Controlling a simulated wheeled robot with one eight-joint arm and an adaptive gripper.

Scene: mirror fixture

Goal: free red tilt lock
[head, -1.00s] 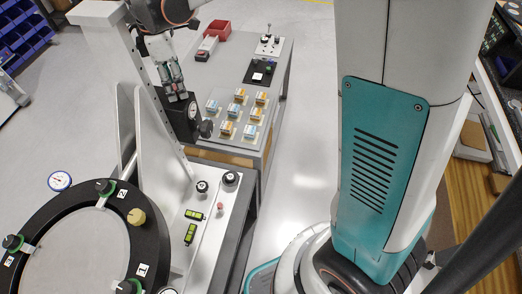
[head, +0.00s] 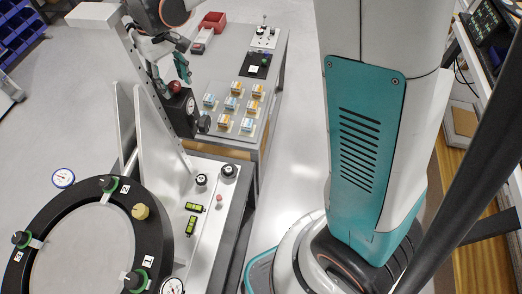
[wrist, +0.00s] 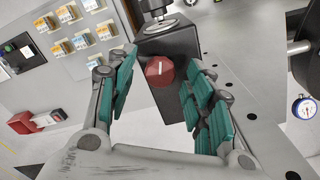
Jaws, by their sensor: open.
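The red tilt lock is a round red knob with a pale line across its face (wrist: 158,71), on a dark block (wrist: 172,44) on the fixture's upright. In the head view the red knob (head: 175,86) shows on top of the dark block (head: 180,112). My gripper (wrist: 160,66) is open, its teal-padded fingers spread on either side of the knob in the wrist view, with visible gaps. In the head view my gripper (head: 168,68) is just above the knob. I cannot tell how far the fingertips are from it in depth.
The round mirror fixture (head: 163,236) with numbered green-and-black clamps stands front left. A tall pale upright (head: 137,68) is close beside my gripper.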

